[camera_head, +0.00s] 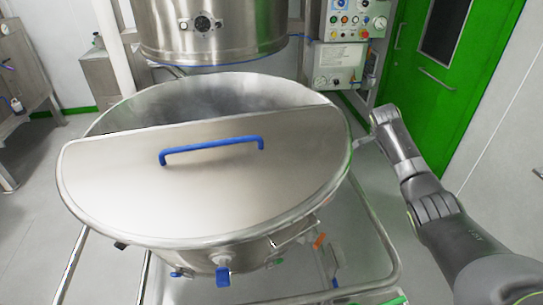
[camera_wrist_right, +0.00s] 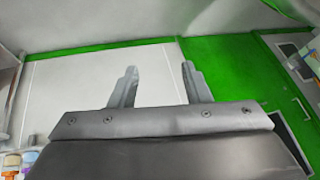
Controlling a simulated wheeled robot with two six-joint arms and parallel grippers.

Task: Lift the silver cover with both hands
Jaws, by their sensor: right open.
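The silver cover (camera_head: 205,185) is a half-round metal lid lying over the near half of a large round steel bowl (camera_head: 240,93). A blue handle (camera_head: 212,148) stands near its straight edge. The far half of the bowl is open. My right gripper (camera_head: 362,141) is beside the bowl's right rim in the head view, apart from the blue handle. In the right wrist view my right gripper (camera_wrist_right: 158,85) has its two fingers spread with nothing between them. My left gripper is in neither view.
A steel vessel (camera_head: 207,30) hangs above the bowl's far side. A control panel (camera_head: 345,45) stands behind at the right, near a green door (camera_head: 440,75). A tubular frame (camera_head: 375,225) surrounds the bowl's base. Floor on the left is clear.

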